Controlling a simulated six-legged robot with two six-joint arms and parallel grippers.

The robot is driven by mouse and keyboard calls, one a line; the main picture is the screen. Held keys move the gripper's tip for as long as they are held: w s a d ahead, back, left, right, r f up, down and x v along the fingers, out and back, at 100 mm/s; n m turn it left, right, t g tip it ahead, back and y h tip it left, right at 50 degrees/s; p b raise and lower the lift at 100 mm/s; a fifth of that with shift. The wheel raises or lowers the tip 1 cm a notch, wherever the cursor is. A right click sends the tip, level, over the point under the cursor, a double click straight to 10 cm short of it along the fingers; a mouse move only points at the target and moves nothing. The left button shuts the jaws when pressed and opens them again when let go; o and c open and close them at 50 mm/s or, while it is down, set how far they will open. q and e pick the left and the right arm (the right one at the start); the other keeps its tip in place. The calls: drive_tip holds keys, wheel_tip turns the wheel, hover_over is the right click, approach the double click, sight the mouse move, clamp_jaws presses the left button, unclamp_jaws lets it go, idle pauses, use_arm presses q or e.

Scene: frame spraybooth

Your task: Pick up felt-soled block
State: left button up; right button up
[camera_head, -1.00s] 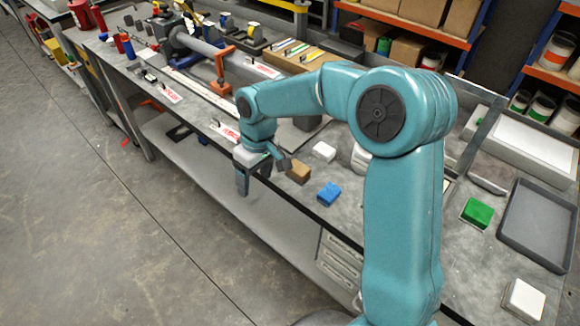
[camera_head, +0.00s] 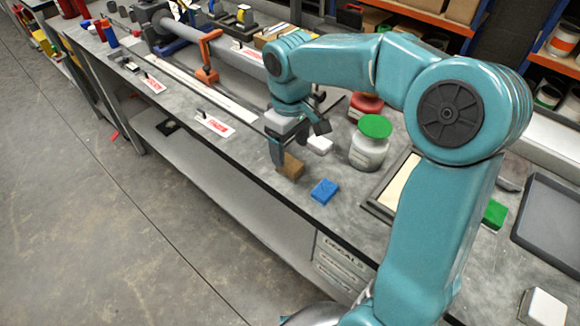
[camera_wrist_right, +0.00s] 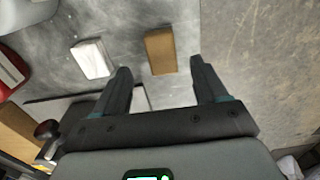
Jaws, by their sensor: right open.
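My right gripper (camera_head: 297,148) is open and empty, low over the front edge of the workbench, close to a brown block (camera_head: 291,167). In the wrist view the brown block (camera_wrist_right: 160,52) lies ahead of the gap between the fingertips (camera_wrist_right: 160,68), with neither finger closed on it. A white block (camera_head: 320,145) lies just behind it, and also shows left of the fingers in the wrist view (camera_wrist_right: 93,58). A blue block (camera_head: 324,191) lies to the right near the edge. The undersides are hidden, so I cannot tell which block has a felt sole. My left gripper is out of view.
A white jar with a green lid (camera_head: 370,143) and a framed tray (camera_head: 379,207) stand right of the blocks. A green block (camera_head: 494,214), a grey tray (camera_head: 556,222) and another white block (camera_head: 543,307) are farther right. A long clamp rig (camera_head: 207,60) runs along the back left.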

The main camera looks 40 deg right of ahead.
sight(290, 162)
drive_tip(key=shift+s+a+f, duration=0.1)
drive_tip(key=shift+s+f, duration=0.05)
drive_tip(key=shift+f, duration=0.5)
wheel_tip(290, 162, down, 4)
drive_tip(key=shift+f, duration=0.2)
drive_tip(key=shift+a, duration=0.1)
drive_tip(key=c, duration=1.1)
